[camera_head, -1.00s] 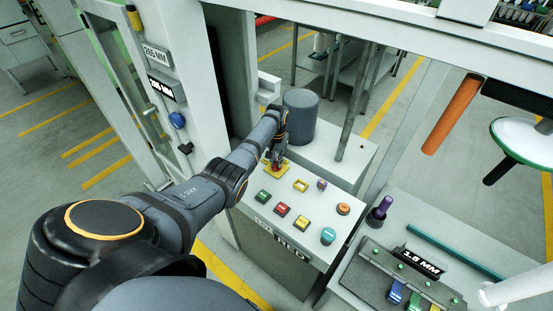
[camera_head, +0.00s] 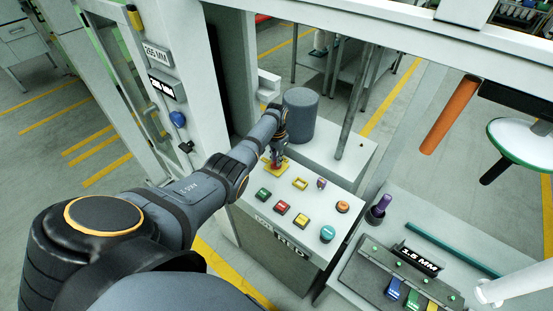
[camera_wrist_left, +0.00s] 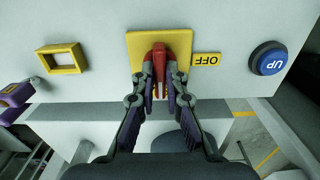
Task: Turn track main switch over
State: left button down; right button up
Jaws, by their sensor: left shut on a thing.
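The main switch is a red handle (camera_wrist_left: 159,60) on a square yellow plate (camera_wrist_left: 183,39) on the white control panel. A yellow "OFF" label (camera_wrist_left: 206,60) sits beside the plate in the left wrist view. My left gripper (camera_wrist_left: 160,88) is shut on the red handle, with a finger on each side of it. In the head view my left gripper (camera_head: 277,157) reaches down to the yellow plate (camera_head: 284,164) at the panel's far left corner. The fingers partly hide the handle there. My right gripper is not in view.
Colored buttons, among them a green one (camera_head: 264,194) and a teal one (camera_head: 328,233), lie in front of the switch. A blue "UP" button (camera_wrist_left: 269,58) and an empty yellow frame (camera_wrist_left: 61,58) flank it. A grey cylinder (camera_head: 301,112) stands behind.

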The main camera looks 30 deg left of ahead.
pick_arm(q)
jog(key=shift+w+r, duration=0.1)
jog(key=c, duration=1.4)
grip_release()
notch_tip(320, 180, up, 12)
